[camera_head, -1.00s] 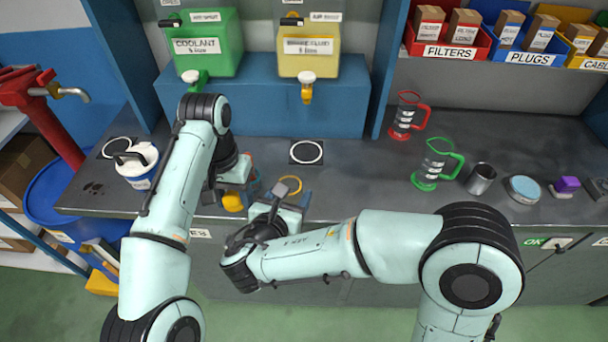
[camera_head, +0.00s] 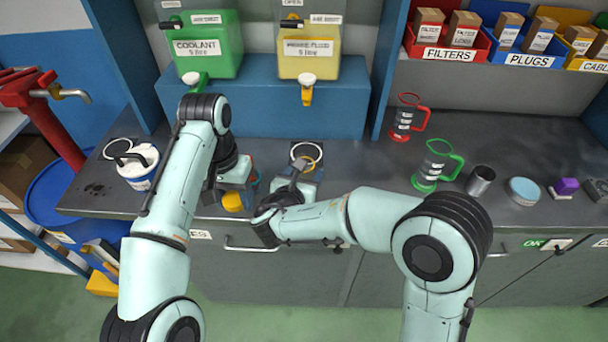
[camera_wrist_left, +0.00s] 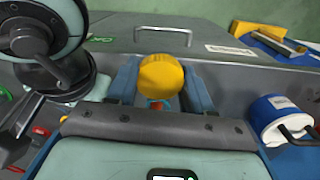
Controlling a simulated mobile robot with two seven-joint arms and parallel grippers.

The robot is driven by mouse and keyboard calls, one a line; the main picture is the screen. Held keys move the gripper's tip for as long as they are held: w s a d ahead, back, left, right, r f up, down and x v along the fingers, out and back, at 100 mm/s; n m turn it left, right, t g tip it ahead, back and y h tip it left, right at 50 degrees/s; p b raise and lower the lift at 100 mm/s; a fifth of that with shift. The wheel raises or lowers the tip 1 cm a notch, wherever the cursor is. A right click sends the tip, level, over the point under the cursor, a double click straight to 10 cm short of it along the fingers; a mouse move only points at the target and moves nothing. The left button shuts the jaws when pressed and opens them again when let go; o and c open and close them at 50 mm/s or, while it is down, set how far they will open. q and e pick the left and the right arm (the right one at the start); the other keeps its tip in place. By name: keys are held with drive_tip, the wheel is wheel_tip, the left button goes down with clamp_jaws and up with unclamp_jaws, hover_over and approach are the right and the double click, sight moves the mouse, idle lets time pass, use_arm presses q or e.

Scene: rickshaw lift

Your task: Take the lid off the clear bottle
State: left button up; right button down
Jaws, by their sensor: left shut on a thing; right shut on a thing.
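My left gripper (camera_head: 236,185) is shut at the front of the counter. A yellow round cap-like thing (camera_head: 233,201) is at its fingers; it also shows between both fingers in the left wrist view (camera_wrist_left: 161,76). I cannot tell whether a bottle body is behind it.
A white container with a black handle (camera_head: 137,168) stands at the left. A red-rimmed jug (camera_head: 404,120), a green-rimmed jug (camera_head: 433,165) and a metal cup (camera_head: 480,180) stand at the right.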

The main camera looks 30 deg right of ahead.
drive_tip(key=shift+f, duration=0.1)
drive_tip(key=shift+c, duration=1.2)
unclamp_jaws()
drive_tip(key=shift+s+a+r, duration=0.2)
drive_tip(key=shift+a+r, duration=0.1)
drive_tip(key=shift+a, duration=0.05)
drive_tip(key=v, duration=1.1)
drive_tip(key=shift+s, duration=0.15)
